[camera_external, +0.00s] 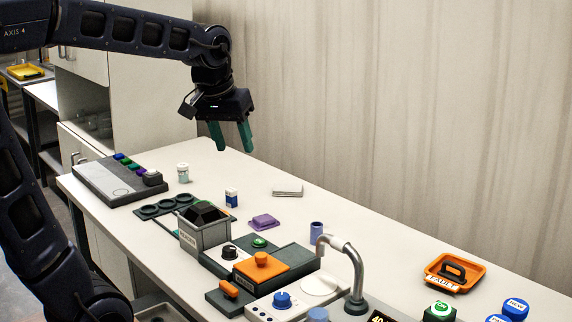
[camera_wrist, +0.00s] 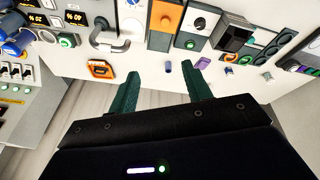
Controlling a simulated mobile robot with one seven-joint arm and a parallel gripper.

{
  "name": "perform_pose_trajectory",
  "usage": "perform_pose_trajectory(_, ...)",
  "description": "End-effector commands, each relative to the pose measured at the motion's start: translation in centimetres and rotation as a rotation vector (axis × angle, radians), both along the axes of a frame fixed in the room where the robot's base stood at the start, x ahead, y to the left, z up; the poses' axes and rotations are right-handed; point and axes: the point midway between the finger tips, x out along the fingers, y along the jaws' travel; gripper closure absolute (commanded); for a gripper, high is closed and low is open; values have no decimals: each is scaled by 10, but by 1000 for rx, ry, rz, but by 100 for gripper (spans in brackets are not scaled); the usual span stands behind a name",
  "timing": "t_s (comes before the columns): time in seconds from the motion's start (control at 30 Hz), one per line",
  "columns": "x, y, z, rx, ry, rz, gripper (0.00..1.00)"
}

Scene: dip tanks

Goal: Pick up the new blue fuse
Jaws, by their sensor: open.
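My gripper (camera_external: 235,147) is open and empty, fingers pointing down, high above the back of the bench. Its green fingers also show in the wrist view (camera_wrist: 160,68) with nothing between them. A round blue piece labelled NEW (camera_external: 516,307) sits at the bench's right end, far from my gripper. A second round blue piece (camera_external: 497,319) is beside it, partly cut off by the frame. Blue round pieces also show at the left of the wrist view (camera_wrist: 24,36). I cannot tell for sure which of these is the fuse.
An orange tray labelled FAULT (camera_external: 438,281) lies near the wall. A curved metal tap (camera_external: 356,265) rises mid-bench. A blue-grey cylinder (camera_external: 316,232), purple block (camera_external: 264,222), blue-and-white block (camera_external: 231,198) and white bottle (camera_external: 183,172) stand around the tanks. The back strip is mostly clear.

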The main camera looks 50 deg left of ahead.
Motion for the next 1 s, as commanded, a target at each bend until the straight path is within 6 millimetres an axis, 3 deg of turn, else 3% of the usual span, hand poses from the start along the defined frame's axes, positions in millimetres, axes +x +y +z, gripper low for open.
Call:
perform_pose_trajectory(0.1, 33, 21, 0, -23, 23, 88, 51)
perform_pose_trajectory(0.47, 125, 96, -15, -84, 78, 355, 51)
perform_pose_trajectory(0.77, 191, 172, -49, -126, 121, 577, 51)
perform_pose_trajectory(1.0, 234, 239, -91, -155, 157, 755, 51)
